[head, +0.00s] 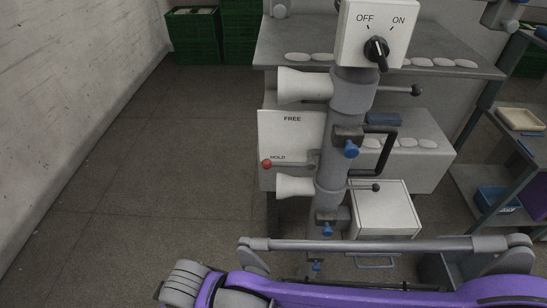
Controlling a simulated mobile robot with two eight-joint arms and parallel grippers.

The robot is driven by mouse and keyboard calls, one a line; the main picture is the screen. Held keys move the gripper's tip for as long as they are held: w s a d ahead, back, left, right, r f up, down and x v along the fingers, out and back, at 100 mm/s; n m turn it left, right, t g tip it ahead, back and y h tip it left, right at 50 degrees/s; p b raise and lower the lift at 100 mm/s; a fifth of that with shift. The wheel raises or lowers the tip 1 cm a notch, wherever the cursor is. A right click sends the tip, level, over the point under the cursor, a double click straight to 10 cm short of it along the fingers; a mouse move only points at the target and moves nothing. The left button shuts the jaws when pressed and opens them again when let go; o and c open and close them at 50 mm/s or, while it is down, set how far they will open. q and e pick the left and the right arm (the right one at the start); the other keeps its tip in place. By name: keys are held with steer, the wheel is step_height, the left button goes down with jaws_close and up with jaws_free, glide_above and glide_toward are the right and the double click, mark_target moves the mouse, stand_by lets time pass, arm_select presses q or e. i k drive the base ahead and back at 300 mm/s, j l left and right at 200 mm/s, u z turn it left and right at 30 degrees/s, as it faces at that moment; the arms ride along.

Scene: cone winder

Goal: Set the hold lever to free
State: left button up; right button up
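The hold lever has a red ball knob (266,164) at the left end of a short grey arm, which reaches out from the grey upright post (352,90). Neither gripper can be made out in the head view. A purple link of my own arm crosses the bottom of the picture, well below the lever, with no fingers showing.
A white switch box (373,32) marked OFF and ON tops the post. White cones (303,86) and a black bent handle (386,150) stick out from it. A shelf rack (500,140) stands right, green crates (194,36) at the back. The floor left is clear.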

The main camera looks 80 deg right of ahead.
mark_target(310, 164)
steer(key=i+l+z, duration=0.15)
steer(key=i+z, duration=0.65)
steer(key=i+j+z, duration=0.15)
steer(key=i+z, duration=1.05)
steer(key=i+j+z, duration=0.25)
steer(key=z, duration=0.15)
steer(key=i+z, duration=0.1)
steer(key=z, duration=1.75)
